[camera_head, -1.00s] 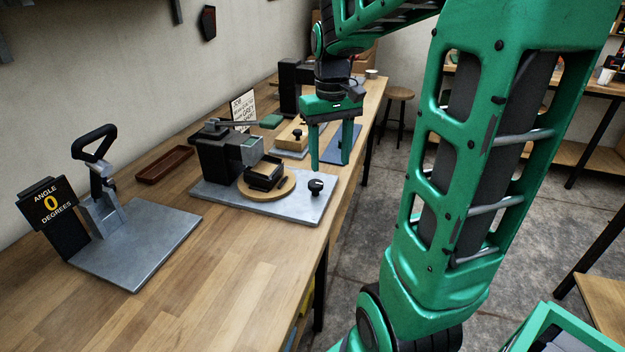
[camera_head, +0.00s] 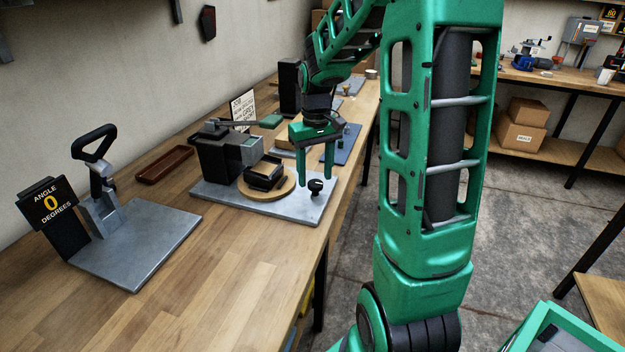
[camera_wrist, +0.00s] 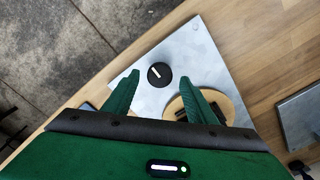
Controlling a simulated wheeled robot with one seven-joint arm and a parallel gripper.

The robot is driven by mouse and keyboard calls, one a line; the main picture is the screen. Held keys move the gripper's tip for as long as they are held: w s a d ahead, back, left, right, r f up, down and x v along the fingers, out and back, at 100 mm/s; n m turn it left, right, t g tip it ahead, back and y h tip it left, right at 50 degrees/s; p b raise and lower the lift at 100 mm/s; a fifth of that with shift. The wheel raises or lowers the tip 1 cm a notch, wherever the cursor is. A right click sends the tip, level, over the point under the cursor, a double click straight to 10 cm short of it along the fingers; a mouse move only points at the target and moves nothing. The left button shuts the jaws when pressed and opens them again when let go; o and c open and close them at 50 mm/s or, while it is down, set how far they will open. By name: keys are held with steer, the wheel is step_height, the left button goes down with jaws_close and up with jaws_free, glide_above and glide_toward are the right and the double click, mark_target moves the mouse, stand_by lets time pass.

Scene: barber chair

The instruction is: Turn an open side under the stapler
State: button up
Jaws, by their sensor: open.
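The stapler (camera_head: 218,155) is a dark block with a grey head and a lever on top, on a grey metal plate (camera_head: 222,197). In front of its head a round wooden turntable (camera_head: 282,187) carries a small dark and tan box (camera_head: 265,172). A black knob (camera_head: 316,187) with a white line stands at the plate's right; it also shows in the wrist view (camera_wrist: 159,74). My gripper (camera_head: 317,180) is open and empty, pointing down above the plate near the knob. In the wrist view the knob lies between and beyond the fingertips, and the right finger partly hides the turntable.
A lever fixture (camera_head: 135,246) with an "ANGLE 0 DEGREES" sign (camera_head: 51,206) stands at the left. A brown tray (camera_head: 165,165) lies near the wall. A job card (camera_head: 243,109) and a blue mat (camera_head: 345,150) are farther back. The bench's front middle is clear.

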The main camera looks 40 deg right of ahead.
steer(key=shift+f, duration=1.05)
steer(key=c, duration=1.1)
steer(key=shift+o, duration=0.2)
steer(key=shift+n, duration=0.3)
